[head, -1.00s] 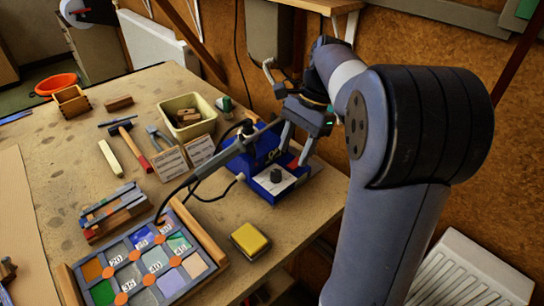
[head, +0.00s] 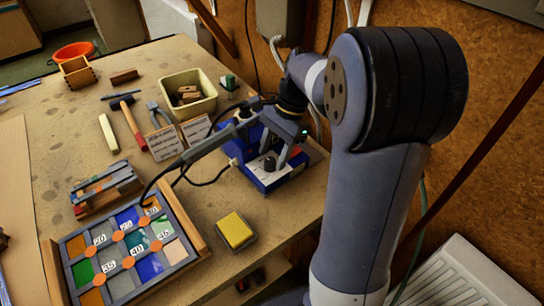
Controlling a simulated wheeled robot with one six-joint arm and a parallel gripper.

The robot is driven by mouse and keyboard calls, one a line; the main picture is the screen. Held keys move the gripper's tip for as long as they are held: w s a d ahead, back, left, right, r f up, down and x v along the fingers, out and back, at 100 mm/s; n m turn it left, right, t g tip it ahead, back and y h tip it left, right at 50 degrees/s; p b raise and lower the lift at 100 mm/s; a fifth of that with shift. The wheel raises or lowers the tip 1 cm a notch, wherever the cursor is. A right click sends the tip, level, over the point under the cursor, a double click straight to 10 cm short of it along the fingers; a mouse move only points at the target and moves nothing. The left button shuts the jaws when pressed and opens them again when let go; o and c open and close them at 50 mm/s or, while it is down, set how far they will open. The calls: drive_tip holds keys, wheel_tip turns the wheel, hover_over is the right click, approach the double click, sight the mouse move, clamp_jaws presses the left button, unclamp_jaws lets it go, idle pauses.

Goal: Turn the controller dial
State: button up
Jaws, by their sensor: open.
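The controller is a blue box (head: 264,184) near the table's right edge, with a pale top plate. Its dial is a small black knob (head: 270,164) standing up from that plate. My gripper (head: 275,156) is open and points down over the dial. Its fingers appear to be on either side of the knob, close to it. I cannot tell whether either finger touches it. The dial's pointer and markings are too small to read, and the back of the box is partly hidden by the gripper.
A soldering iron (head: 207,144) with a dark cable extends left of the controller. A yellow sponge (head: 235,230) lies in front. The leaded panel (head: 196,240) lies front left in its wooden frame. Cards (head: 163,142) and a cream bin (head: 187,96) stand behind.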

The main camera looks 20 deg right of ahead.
drive_tip(key=shift+x, duration=0.8)
drive_tip(key=shift+c, duration=0.3)
drive_tip(key=c, duration=0.9)
